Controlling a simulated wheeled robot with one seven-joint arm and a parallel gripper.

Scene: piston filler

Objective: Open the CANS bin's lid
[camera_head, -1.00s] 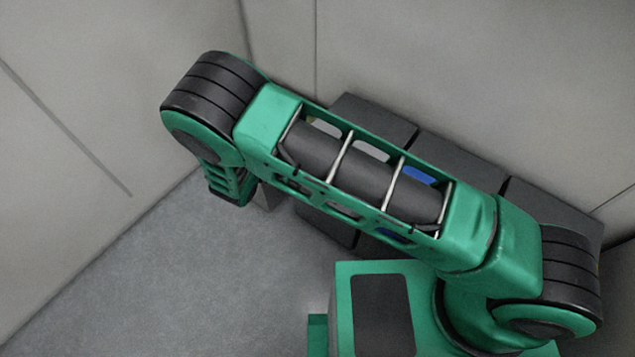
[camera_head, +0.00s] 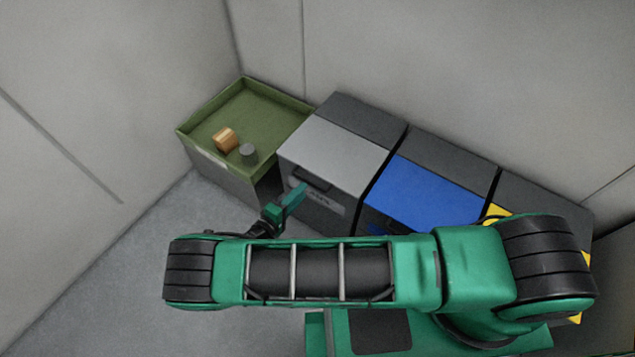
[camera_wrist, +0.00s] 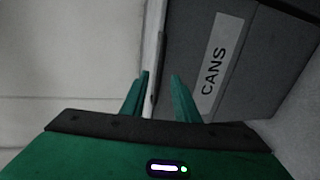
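The CANS bin has a grey lid (camera_head: 335,155), which lies shut, and a dark front with a pale label. A dark handle (camera_head: 311,181) sits at the lid's front edge. In the wrist view the label on the bin front (camera_wrist: 213,70) reads CANS, turned sideways. My gripper (camera_head: 299,190) is at the bin's front, close to the handle. In the wrist view my gripper (camera_wrist: 160,75) has its two green fingers apart. The lid's pale edge and the dark handle (camera_wrist: 161,60) line up with the gap between them. I cannot tell whether they touch.
A blue-lidded bin (camera_head: 425,193) stands right of the CANS bin, with a yellow-marked one (camera_head: 497,212) beyond, partly behind my arm. At left, a green-topped tray (camera_head: 250,105) holds a brown block (camera_head: 225,138) and a grey cylinder (camera_head: 248,154). Walls close in behind; grey floor is free at left.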

